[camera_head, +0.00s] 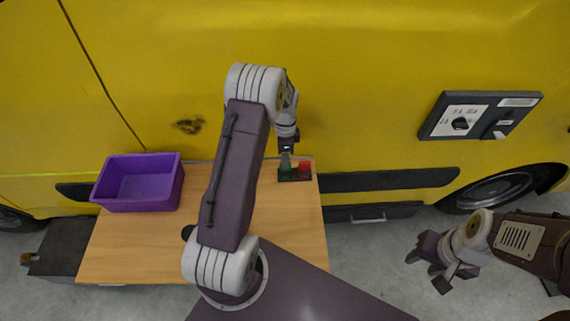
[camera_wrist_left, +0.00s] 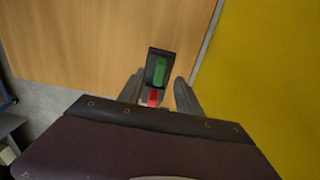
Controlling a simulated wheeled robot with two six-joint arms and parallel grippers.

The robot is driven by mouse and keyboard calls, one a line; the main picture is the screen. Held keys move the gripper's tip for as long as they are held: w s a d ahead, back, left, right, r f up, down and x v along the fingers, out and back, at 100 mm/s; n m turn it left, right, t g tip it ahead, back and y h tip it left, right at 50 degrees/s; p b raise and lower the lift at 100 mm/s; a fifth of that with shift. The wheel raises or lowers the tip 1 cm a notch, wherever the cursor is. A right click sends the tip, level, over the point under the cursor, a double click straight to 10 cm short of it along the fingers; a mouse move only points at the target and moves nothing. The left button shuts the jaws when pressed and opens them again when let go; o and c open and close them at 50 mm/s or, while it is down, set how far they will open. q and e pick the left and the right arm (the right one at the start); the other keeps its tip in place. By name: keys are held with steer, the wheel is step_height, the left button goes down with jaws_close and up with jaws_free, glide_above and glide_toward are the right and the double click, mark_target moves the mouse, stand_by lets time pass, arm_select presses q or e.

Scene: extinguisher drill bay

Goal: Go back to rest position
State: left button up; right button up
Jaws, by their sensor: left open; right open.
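My left gripper (camera_head: 286,158) is over the table's back edge, pointing down at a small dark button box (camera_head: 295,177). The box has a green button and a red button (camera_head: 304,167). In the left wrist view the gripper (camera_wrist_left: 160,95) has its two fingers apart, with the green button (camera_wrist_left: 160,72) and the red button (camera_wrist_left: 153,97) showing between and beyond them. I cannot tell whether a finger touches the box. My right gripper (camera_head: 441,268) is open and empty above the grey floor at the right, away from the table.
A purple open bin (camera_head: 140,205) stands on the left of the wooden table (camera_head: 130,245). A yellow vehicle (camera_head: 360,60) stands right behind the table, with a dark control panel (camera_head: 480,115) on its side.

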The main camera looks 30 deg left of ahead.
arm_select(q)
step_height(320, 180, up, 5)
steer(key=shift+f, duration=0.2)
steer(key=s+d+r+m+t, duration=0.1)
steer(key=s+d+r, duration=0.2)
steer(key=d+r, duration=0.4)
steer(key=s+d+f+n, duration=0.1)
steer(key=s+d+n, duration=0.1)
steer(key=s+n, duration=0.4)
steer(key=s+d+f+n, duration=0.2)
steer(key=s+n, duration=0.5)
steer(key=s, duration=0.2)
steer(key=shift+s+d, duration=0.15)
steer(key=shift+s, duration=0.05)
